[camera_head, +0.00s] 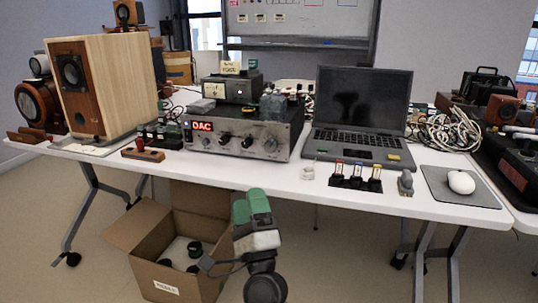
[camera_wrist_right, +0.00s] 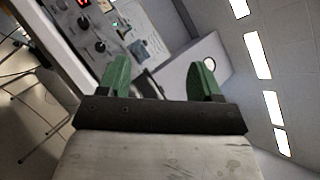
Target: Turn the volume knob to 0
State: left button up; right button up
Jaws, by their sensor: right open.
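A silver device (camera_head: 206,146) with a lit red "DAC" display (camera_head: 201,126) stands on the white table. Its front carries a row of dark knobs (camera_head: 247,142) and a larger knob (camera_head: 270,145) at the right end. I cannot read which is the volume knob or where it points. The device's panel also shows tilted at the upper left of the right wrist view, with dark knobs (camera_wrist_right: 100,46). My right gripper (camera_head: 251,192) is in front of and below the table edge, apart from the device. Its green fingers are spread and empty in the wrist view (camera_wrist_right: 161,72). My left gripper is not in view.
A laptop (camera_head: 358,100) stands right of the device, with small labelled plugs (camera_head: 356,172) in front. A wooden speaker (camera_head: 105,85) is at the left. A small wooden block (camera_head: 143,154) lies near the table edge. An open cardboard box (camera_head: 150,248) is on the floor.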

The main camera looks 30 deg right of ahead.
jog(key=w+d+r+m+g+h, duration=0.1)
jog(key=w+d+m+g+h, duration=0.3)
jog(key=m, duration=0.5)
jog(key=w+d+r+m+g+h, duration=0.1)
jog(key=d+m+g+h, duration=0.3)
jog(key=m, duration=0.6)
jog(key=m+g+y, duration=0.2)
jog(key=m+g, duration=0.3)
jog(key=m, duration=0.8)
send_near(269, 148)
jog(key=b+x, duration=0.1)
jog(key=x, duration=0.7)
jog(key=shift+b, duration=0.35)
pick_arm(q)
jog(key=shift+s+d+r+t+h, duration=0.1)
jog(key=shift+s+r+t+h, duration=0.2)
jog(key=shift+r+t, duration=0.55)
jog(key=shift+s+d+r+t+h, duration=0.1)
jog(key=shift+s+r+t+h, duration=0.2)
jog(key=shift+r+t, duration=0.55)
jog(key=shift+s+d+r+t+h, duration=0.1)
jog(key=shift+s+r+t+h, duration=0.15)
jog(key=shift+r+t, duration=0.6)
pick_arm(e)
jog(key=shift+w+d, duration=0.4)
jog(key=shift+d, duration=0.15)
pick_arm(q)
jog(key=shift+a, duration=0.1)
pick_arm(e)
jog(key=shift+c, duration=0.5)
